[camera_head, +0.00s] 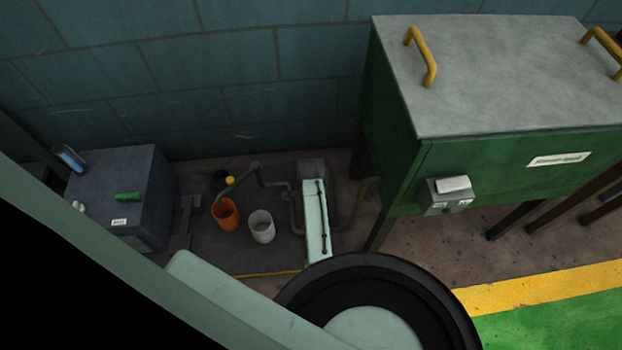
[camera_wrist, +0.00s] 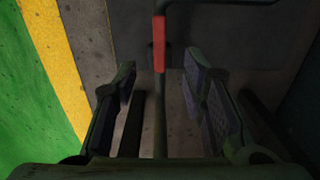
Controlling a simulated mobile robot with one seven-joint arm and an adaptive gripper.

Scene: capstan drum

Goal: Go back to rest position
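My gripper (camera_wrist: 160,80) shows in the wrist view with its two padded fingers apart. A thin grey bar with a red sleeve (camera_wrist: 159,43) runs up the picture between the fingers. A gap shows on each side of the bar, and neither finger is seen pressing on it. I cannot tell how far below the fingertips the bar lies. In the head view my gripper is hidden, with my own pale arm parts across the lower left and bottom.
A green cabinet (camera_head: 500,165) with a grey top and yellow handles stands at right. A dark box (camera_head: 125,200) stands at left. An orange cup (camera_head: 225,215), a white cup (camera_head: 262,227) and pipes lie between. A yellow floor stripe (camera_head: 530,288) borders green floor at lower right.

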